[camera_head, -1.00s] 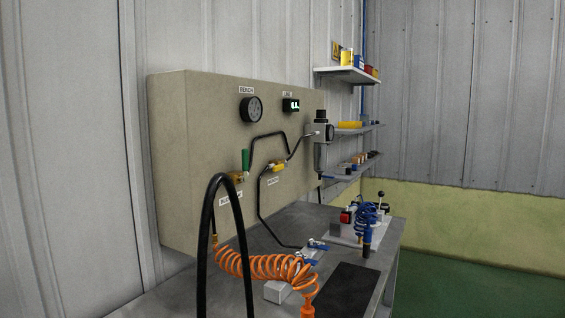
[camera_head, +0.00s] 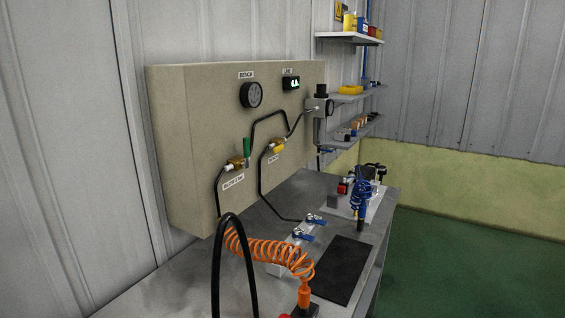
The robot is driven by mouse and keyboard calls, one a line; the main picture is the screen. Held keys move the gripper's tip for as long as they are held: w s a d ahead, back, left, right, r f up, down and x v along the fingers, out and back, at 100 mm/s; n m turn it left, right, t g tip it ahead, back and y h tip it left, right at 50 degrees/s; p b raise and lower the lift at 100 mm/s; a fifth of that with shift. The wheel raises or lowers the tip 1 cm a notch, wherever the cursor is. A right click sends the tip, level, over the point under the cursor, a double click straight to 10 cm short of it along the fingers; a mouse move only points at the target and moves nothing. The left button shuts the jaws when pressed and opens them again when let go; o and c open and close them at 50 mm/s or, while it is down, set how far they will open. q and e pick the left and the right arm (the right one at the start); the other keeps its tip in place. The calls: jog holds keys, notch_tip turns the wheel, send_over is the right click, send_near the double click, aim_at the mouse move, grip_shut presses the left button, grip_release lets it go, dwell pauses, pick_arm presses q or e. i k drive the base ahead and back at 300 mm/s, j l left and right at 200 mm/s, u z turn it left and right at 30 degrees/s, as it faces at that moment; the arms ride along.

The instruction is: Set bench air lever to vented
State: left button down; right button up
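A beige panel (camera_head: 190,130) on the wall carries two valves. One valve has an upright green lever (camera_head: 246,150) above a brass body, with a label (camera_head: 233,181) below it that is too small to read surely. The other valve, to its right, has a yellow lever (camera_head: 278,146) and a small label (camera_head: 273,159) that may read BENCH. Which lever is the bench air lever is not certain from the lettering. A round gauge (camera_head: 251,95) labelled BENCH and a green-lit display (camera_head: 291,83) sit above. Neither of my grippers is in view.
A black hose loop (camera_head: 233,220) arches in front of the workbench (camera_head: 165,282). An orange coiled hose (camera_head: 265,250), blue-handled valves (camera_head: 304,234) and a black mat (camera_head: 342,268) are on the bench. Shelves (camera_head: 348,37) hang on the wall behind. Green floor (camera_head: 450,250) is clear at right.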

aim_at(280, 147)
jog(key=i+l, duration=0.15)
jog(key=l, duration=0.35)
jog(key=i+l+u, duration=0.1)
jog(key=l, duration=0.4)
jog(key=i+l, duration=0.15)
jog(key=l, duration=0.35)
jog(key=i+l+u, duration=0.1)
jog(key=l, duration=0.4)
jog(key=i+l, duration=0.15)
jog(key=l, duration=0.35)
jog(key=i+l+u, duration=0.1)
jog(key=l, duration=0.4)
jog(key=i+l, duration=0.1)
jog(key=l, duration=0.45)
